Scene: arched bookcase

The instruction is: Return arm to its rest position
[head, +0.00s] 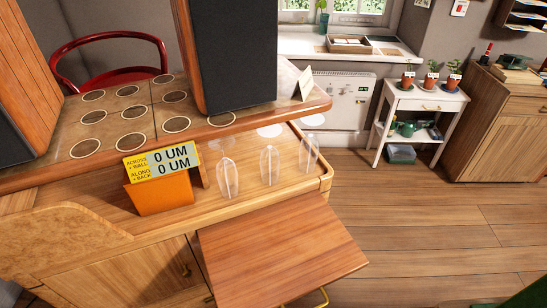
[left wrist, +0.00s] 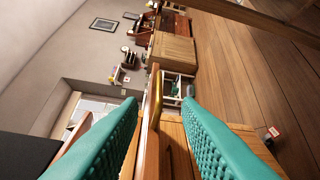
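In the left wrist view, my left gripper (left wrist: 160,103) shows as two teal ribbed finger pads standing well apart. A wooden edge with a yellowish strip (left wrist: 156,98) shows in the gap between them; I cannot tell how far off it is, and no grip on it shows. Neither gripper can be made out in the head view. My right gripper is not seen in either view.
A wooden cabinet top with round discs (head: 133,112) fills the left, with a dark speaker-like block (head: 232,55) on it. A lowered wooden flap (head: 280,250), glasses (head: 269,165) and a display (head: 160,160) sit in front. The floor (head: 430,235) at right is clear.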

